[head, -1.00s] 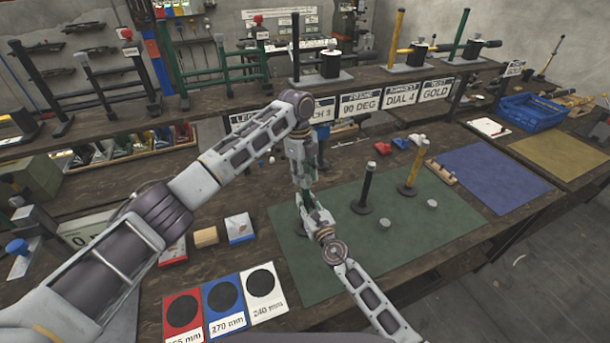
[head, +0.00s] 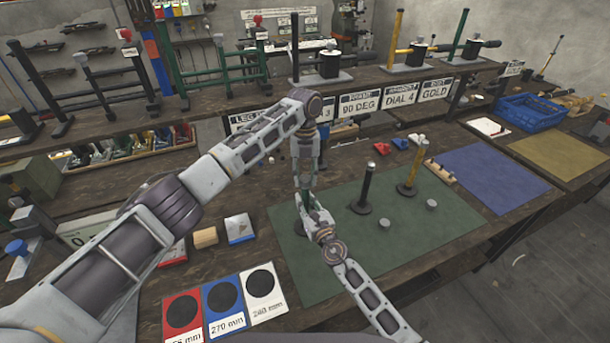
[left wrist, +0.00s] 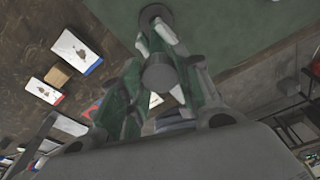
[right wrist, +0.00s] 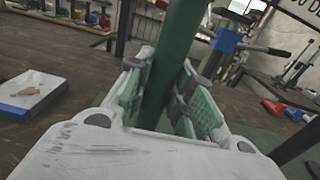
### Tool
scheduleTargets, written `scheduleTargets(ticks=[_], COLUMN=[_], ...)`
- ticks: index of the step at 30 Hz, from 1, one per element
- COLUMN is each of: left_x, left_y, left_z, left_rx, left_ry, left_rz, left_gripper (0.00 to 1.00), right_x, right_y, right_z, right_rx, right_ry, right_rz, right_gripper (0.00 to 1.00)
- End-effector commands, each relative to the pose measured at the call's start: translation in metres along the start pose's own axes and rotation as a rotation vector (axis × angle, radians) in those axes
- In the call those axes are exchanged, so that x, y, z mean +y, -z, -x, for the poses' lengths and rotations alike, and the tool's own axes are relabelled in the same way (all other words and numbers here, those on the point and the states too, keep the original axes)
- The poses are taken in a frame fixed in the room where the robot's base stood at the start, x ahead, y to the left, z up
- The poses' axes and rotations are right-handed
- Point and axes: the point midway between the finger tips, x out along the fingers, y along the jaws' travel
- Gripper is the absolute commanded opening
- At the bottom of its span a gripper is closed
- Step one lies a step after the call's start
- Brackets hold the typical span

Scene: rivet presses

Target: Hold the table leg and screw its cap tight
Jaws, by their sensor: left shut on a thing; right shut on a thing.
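A green table leg (right wrist: 172,60) stands upright between the fingers of my right gripper (right wrist: 166,98), which is shut on it. In the head view my right gripper (head: 308,204) is low over the green mat, and the arms hide most of the leg. My left gripper (head: 304,182) points down just above the right one. In the left wrist view a grey round cap (left wrist: 159,74) sits between the fingers of my left gripper (left wrist: 163,85), which is shut on it. The leg's dark foot (left wrist: 157,14) shows beyond it. Whether the cap is fully seated is not visible.
A black leg (head: 367,186) and a yellow leg (head: 414,166) stand on the green mat (head: 345,265). Two grey caps (head: 384,225) (head: 432,204) lie nearby. A blue mat (head: 490,178) and blue crate (head: 532,112) are at right. Length cards (head: 222,297) lie in front.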

Motion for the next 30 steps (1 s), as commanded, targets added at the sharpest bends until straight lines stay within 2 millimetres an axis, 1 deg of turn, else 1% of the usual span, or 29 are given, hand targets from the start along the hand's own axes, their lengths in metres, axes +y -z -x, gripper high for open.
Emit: scheduleTargets(ticks=[21, 25, 30], left_x=[-0.0004, -0.0004, -0.0003], left_y=[-0.0007, -0.0008, -0.0008], left_z=[0.0003, 0.0004, 0.0004], left_rx=[-0.001, -0.001, -0.001], left_ry=[-0.080, -0.086, -0.087], left_rz=[-0.553, -0.595, -0.600], left_gripper=[0.23, 0.23, 0.23], right_x=[-0.0008, -0.0008, -0.0008], right_y=[0.0010, 0.0010, 0.0011], right_z=[0.0004, 0.0005, 0.0005], right_rx=[0.002, 0.002, 0.002], right_ry=[0.001, 0.001, 0.001], right_rz=[0.000, 0.000, 0.000], right_gripper=[0.00, 0.00, 0.00])
